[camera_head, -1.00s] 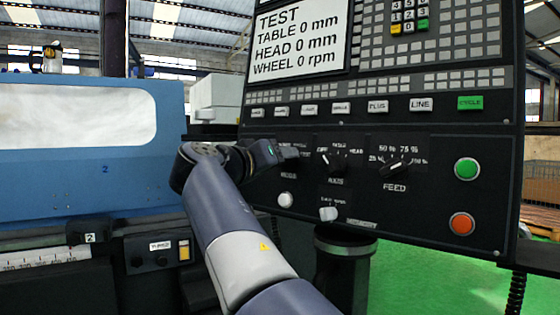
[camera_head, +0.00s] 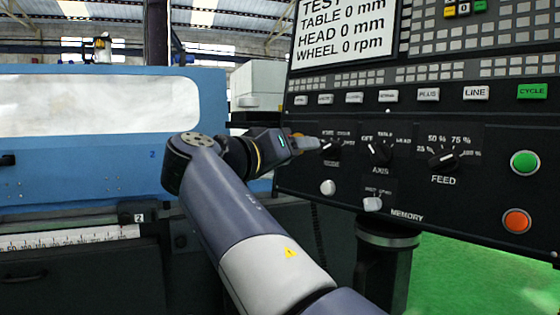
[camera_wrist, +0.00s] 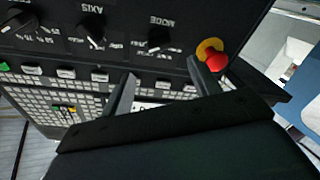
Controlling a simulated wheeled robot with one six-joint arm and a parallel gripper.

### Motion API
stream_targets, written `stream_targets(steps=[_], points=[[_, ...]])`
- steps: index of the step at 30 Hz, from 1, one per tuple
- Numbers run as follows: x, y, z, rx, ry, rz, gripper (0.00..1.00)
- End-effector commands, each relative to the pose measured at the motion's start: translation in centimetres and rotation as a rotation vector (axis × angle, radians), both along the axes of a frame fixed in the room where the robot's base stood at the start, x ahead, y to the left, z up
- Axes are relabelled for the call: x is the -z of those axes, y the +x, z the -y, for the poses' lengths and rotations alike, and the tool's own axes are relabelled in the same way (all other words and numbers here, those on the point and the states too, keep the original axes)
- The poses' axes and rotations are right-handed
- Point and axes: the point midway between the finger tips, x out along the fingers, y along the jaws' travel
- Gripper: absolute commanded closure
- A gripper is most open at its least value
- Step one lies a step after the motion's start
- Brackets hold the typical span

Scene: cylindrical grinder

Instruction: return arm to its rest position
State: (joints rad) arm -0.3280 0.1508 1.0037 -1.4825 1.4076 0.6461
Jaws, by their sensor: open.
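My gripper (camera_head: 297,144) is at the left end of the control panel (camera_head: 330,180), just left of the MODE knob (camera_head: 330,146) in the head view. My arm stretches up to it from the bottom of the picture. In the wrist view, my gripper (camera_wrist: 162,70) has its two fingers apart with nothing between them. The MODE knob (camera_wrist: 158,38) shows just beyond the fingers, and the red emergency button (camera_wrist: 216,62) with its yellow collar is close beside the right finger. Whether a finger touches the button or panel, I cannot tell.
The AXIS knob (camera_head: 379,152) and FEED knob (camera_head: 443,158) are right of my gripper. Green (camera_head: 524,162) and orange (camera_head: 516,221) buttons are farther right. The blue machine cover (camera_head: 80,160) stands left. A dark post (camera_head: 385,270) is below the panel.

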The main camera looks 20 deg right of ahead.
Motion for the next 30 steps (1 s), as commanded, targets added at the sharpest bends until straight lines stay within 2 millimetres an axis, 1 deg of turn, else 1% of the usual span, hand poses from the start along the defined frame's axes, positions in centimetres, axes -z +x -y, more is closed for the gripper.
stream_targets(steps=[5,8,15,21,26,30], points=[[0.1,0.6,1.1,0.004,0.000,0.000,0.41],[0.1,1.2,2.3,0.005,0.001,0.000,0.41],[0.2,3.3,6.0,0.005,0.001,0.000,0.41],[0.2,4.7,8.4,0.003,-0.001,0.000,0.41],[0.1,5.3,9.5,0.001,0.000,0.000,0.41],[0.0,5.3,9.4,-0.004,-0.007,-0.014,0.41]])
